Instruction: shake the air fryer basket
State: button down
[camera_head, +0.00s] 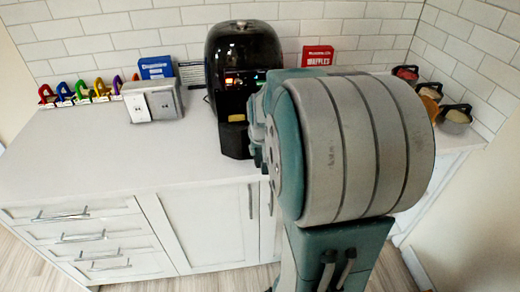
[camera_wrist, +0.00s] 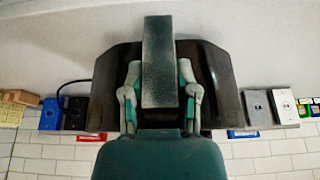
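The black air fryer (camera_head: 243,55) stands on the counter against the tiled wall, with lit red and green lights on its front. Its black basket front (camera_head: 235,140) shows low down, partly hidden by my arm. In the wrist view, which is upside down, the dark grey basket handle (camera_wrist: 160,60) lies between the two fingers of my gripper (camera_wrist: 160,88). The fingers lie close against both sides of the handle. The fryer body (camera_wrist: 222,85) shows behind them. In the head view my arm hides the gripper's fingertips. I cannot see inside the basket.
Colourful racks (camera_head: 85,92), a blue box (camera_head: 155,67) and a red waffles box (camera_head: 317,56) line the wall. Several containers (camera_head: 430,95) stand at the right. The counter's left front (camera_head: 110,160) is clear.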

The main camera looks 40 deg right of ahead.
jog(key=w+d, duration=0.1)
jog(key=w, duration=0.1)
jog(key=w+d, duration=0.2)
jog(key=w, duration=0.1)
jog(key=w+d, duration=0.2)
jog(key=w, duration=0.1)
jog(key=shift+w+f, duration=0.1)
jog(key=shift+c, duration=1.8)
grip_release()
jog(key=v, duration=1.2)
jog(key=shift+w, duration=0.15)
